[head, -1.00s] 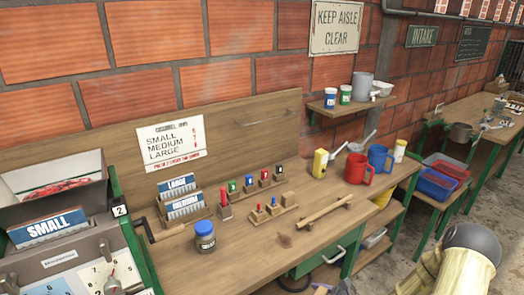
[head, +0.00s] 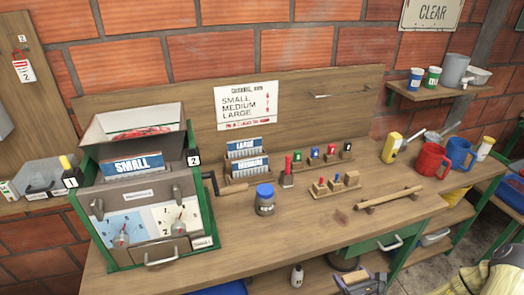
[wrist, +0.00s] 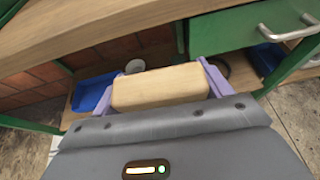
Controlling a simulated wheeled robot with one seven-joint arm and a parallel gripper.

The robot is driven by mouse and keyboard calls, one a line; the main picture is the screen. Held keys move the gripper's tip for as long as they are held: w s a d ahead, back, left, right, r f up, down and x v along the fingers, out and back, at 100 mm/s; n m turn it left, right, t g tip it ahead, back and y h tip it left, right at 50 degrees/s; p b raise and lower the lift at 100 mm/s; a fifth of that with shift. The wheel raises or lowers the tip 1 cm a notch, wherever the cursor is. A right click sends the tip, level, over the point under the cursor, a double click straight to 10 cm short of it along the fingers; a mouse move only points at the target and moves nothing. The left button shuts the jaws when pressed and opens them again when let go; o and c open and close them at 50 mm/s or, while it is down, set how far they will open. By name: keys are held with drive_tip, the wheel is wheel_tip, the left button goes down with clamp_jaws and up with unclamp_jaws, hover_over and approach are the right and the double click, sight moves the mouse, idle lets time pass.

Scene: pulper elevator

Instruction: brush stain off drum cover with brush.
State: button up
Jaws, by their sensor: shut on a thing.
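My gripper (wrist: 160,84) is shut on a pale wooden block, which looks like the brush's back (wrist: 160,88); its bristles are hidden. In the head view the gripper (head: 352,279) is low at the front edge of the bench, below the top. The pulper machine (head: 148,205) stands at the left end of the bench, with a green frame, a grey front with dials, a hopper and a crank at its right. The gripper is well to the right of it. I cannot tell which part is the drum cover or see a stain on it. A brown patch (head: 341,215) shows on the bench top.
The bench (head: 240,245) holds a blue-lidded jar (head: 265,200), peg racks, a wooden stick (head: 390,198), red (head: 431,161) and blue mugs and a yellow container (head: 391,147). A green drawer (head: 378,246) is under its edge. Bench room in front of the jar is clear.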

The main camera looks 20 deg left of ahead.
wheel_tip(320, 180, down, 8)
drive_tip(key=s+d+m+t+h, duration=0.2)
drive_tip(key=s+m+h, duration=0.1)
drive_tip(key=m+h, duration=0.3)
drive_tip(key=shift+h, duration=0.3)
